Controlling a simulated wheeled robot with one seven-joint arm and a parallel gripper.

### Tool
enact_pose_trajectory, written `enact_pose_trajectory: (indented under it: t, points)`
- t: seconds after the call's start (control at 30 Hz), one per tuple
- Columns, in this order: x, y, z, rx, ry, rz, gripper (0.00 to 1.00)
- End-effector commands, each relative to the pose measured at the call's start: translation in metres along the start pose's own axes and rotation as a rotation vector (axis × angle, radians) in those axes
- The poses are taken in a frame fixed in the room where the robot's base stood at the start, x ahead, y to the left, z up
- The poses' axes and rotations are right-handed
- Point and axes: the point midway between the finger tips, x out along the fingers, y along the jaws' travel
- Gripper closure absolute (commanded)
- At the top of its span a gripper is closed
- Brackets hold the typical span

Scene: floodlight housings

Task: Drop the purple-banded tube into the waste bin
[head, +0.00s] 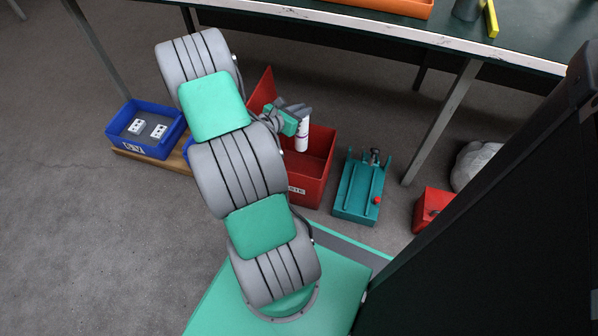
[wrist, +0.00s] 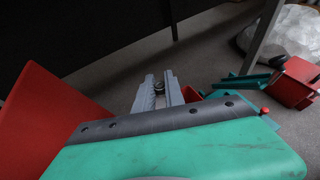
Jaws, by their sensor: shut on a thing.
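My gripper (head: 300,113) is shut on a white tube (head: 302,138), which hangs roughly upright below the fingers in the head view. A purple band cannot be made out clearly at this size. The tube is over the open red waste bin (head: 312,190), whose label is partly hidden by my arm. Whether the tube's lower end is below the bin's rim cannot be told. In the wrist view my gripper's fingers (wrist: 158,88) are close together, and the tube is hidden. A red panel (wrist: 42,115) stands to their left there.
A blue bin (head: 147,130) with white socket pieces stands left of my arm on a wooden board. A teal fixture (head: 358,190) and a red box (head: 430,207) are right of the waste bin. A table (head: 440,42) spans the back, with a pale sack (head: 475,165) below.

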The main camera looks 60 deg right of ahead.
Motion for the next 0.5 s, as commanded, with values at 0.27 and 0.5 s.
enact_pose_trajectory:
  t: [0.27, 0.5]
  points:
    - [-0.0009, 0.0012, 0.0002, 0.000, -0.001, 0.003, 0.83]
    - [-0.0008, 0.0012, 0.0001, 0.000, -0.001, 0.002, 0.63]
